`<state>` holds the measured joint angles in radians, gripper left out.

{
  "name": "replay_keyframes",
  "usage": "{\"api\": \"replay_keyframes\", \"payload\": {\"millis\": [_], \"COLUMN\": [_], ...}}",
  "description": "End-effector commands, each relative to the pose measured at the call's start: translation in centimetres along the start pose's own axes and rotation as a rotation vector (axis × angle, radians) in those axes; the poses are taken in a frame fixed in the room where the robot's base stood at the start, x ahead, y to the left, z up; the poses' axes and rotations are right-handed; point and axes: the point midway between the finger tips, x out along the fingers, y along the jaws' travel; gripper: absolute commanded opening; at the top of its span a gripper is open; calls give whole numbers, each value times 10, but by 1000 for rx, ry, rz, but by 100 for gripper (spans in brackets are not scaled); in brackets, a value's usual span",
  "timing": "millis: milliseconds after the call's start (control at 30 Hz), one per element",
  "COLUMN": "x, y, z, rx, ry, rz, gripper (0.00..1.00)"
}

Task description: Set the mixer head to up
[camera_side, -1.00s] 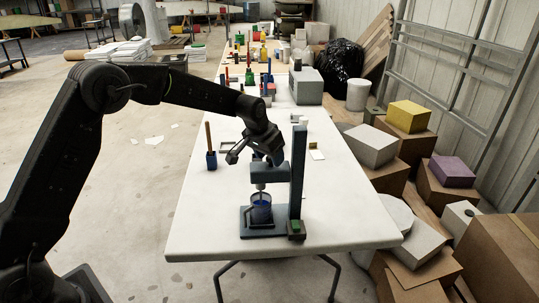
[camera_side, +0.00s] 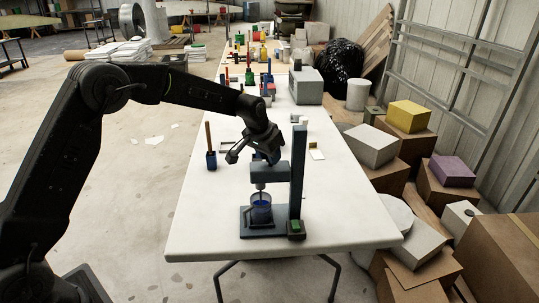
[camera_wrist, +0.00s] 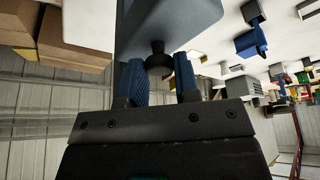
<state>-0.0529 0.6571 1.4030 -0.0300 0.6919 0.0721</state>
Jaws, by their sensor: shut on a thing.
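The mixer stands at the near end of the white table, with a dark upright column (camera_side: 297,180) on a flat base. Its grey-blue mixer head (camera_side: 270,173) reaches left from the column, partway up it. A shaft under the head points down to a cup (camera_side: 261,212) with blue contents; whether its tip is inside is unclear. My gripper (camera_side: 256,157) is at the head's upper part. In the wrist view, my blue-padded fingers (camera_wrist: 160,80) are shut on a dark round knob (camera_wrist: 158,61) on the mixer head (camera_wrist: 165,25).
A green button (camera_side: 296,226) is at the base's right front. A blue holder (camera_side: 211,162) with a brown stick stands left of the mixer. A grey box (camera_side: 306,86) and several coloured items are farther back. Boxes (camera_side: 400,225) crowd the table's right side.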

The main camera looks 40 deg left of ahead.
Motion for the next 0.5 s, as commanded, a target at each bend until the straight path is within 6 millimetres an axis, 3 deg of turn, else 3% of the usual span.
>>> {"api": "replay_keyframes", "payload": {"millis": [300, 500], "x": [-72, -96], "y": [-1, 0], "z": [-31, -40], "rx": [0, -1], "ry": [12, 9], "rz": [0, 0], "gripper": [0, 0]}}
